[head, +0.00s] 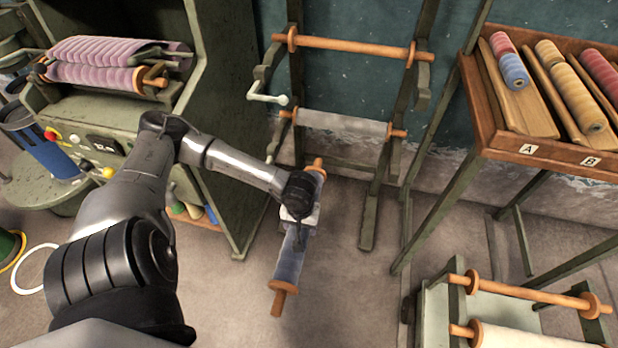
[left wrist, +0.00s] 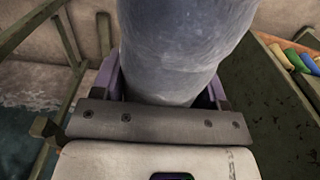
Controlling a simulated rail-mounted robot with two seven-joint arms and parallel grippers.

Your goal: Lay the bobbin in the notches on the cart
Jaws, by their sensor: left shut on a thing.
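My left gripper (head: 300,215) is shut around the middle of a bobbin (head: 288,263) wound in blue-grey, with orange wooden ends. The bobbin is held in the air in front of the rack, long and slanted, its near end lower in the picture. In the left wrist view the blue-grey winding (left wrist: 185,50) fills the space between the purple fingers. The cart (head: 433,305) is at the lower right, cut off by the frame. It carries a bare orange rod (head: 530,292) and a cream-wound bobbin (head: 520,338). Its notches are hard to make out. My right gripper is out of view.
A green rack (head: 368,215) behind the gripper holds a bare rod (head: 350,45) and a grey-wound bobbin (head: 345,122). A spool table (head: 482,105) stands right. A green machine (head: 225,110) stands left. Floor between rack and cart is mostly clear.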

